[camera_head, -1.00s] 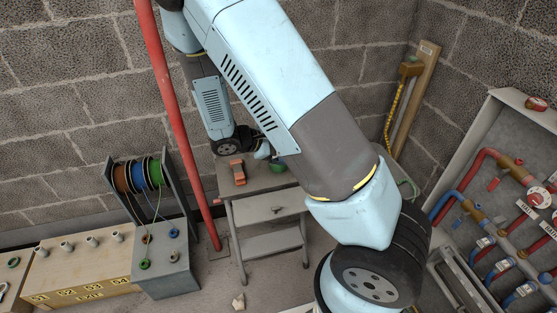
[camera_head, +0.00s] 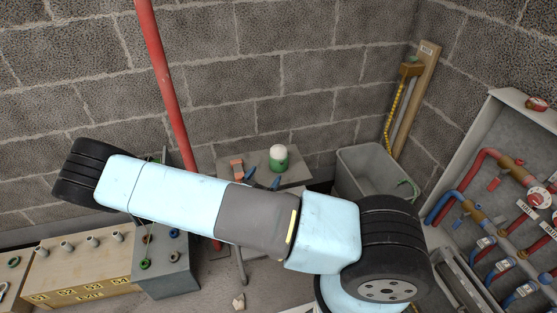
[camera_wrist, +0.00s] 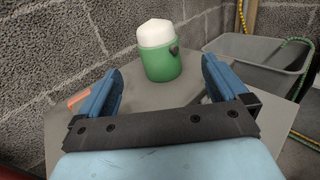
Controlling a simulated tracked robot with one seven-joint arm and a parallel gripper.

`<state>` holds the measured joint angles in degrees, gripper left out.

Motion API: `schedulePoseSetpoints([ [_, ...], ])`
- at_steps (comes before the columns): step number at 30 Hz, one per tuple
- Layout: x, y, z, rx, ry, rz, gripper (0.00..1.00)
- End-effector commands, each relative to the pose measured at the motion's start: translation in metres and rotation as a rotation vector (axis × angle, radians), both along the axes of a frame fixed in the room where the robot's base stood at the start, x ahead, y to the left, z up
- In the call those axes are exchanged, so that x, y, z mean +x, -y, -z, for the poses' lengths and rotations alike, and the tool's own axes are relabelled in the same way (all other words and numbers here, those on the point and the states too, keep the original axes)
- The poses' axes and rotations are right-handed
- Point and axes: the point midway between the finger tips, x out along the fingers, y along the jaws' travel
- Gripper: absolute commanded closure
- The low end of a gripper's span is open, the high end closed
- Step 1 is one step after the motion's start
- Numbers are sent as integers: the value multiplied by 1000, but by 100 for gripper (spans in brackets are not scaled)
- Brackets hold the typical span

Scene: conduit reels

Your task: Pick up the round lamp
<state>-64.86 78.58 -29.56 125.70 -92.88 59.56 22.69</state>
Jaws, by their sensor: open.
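The round lamp, a green canister with a white domed top (camera_head: 279,158), stands upright on the grey table at the back centre. It also shows in the wrist view (camera_wrist: 161,50), top centre, with a dark knob on its right side. My gripper (camera_head: 264,179) is open, with its blue fingers low over the table in front of the lamp. In the wrist view my gripper (camera_wrist: 162,80) has one finger to each side, and the lamp stands beyond the fingertips, between them in the picture. Nothing is held. My arm hides much of the table in the head view.
An orange block (camera_head: 237,168) lies at the table's left; it shows beside the left finger in the wrist view (camera_wrist: 78,98). A grey bin (camera_head: 375,165) stands right of the table. A red pipe (camera_head: 168,85) rises at left.

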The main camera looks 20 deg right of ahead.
Motion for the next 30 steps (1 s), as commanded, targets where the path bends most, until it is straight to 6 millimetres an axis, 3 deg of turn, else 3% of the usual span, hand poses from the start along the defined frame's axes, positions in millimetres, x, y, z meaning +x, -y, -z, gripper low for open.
schedulePoseSetpoints([
  [7,11,6,8,-27,-11,-34,0],
  [18,58,44,8,-26,-11,-32,0],
  [30,77,59,10,-27,-11,-32,0],
])
